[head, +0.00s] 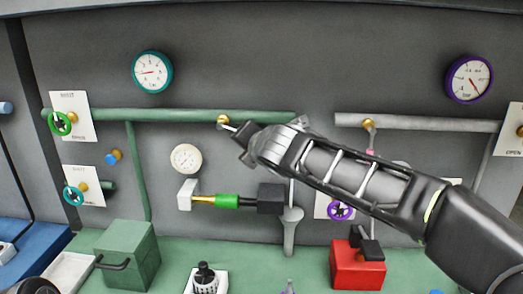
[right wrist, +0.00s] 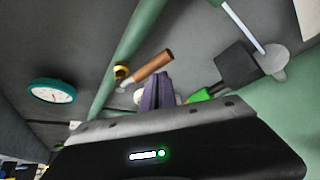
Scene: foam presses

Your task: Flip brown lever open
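The brown lever (right wrist: 154,66) shows in the right wrist view, with its brass valve (right wrist: 122,72) on a green pipe (right wrist: 128,55). In the head view the brass valve (head: 223,119) sits on the green pipe, and my right gripper hides the lever's brown grip; only its pale stem shows. My right gripper (head: 238,136) comes in from the right, close to the lever. In the right wrist view its dark fingers (right wrist: 158,88) look together, just below the lever and apparently not around it. Contact cannot be told. My left gripper is not in view.
A green-gripped lever (head: 227,201) with a black block lies below my right gripper. Gauges (head: 152,72) and a green handwheel (head: 60,123) are on the wall. A green box (head: 128,255) and red box (head: 356,270) stand below. The wall left of the gripper is fairly clear.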

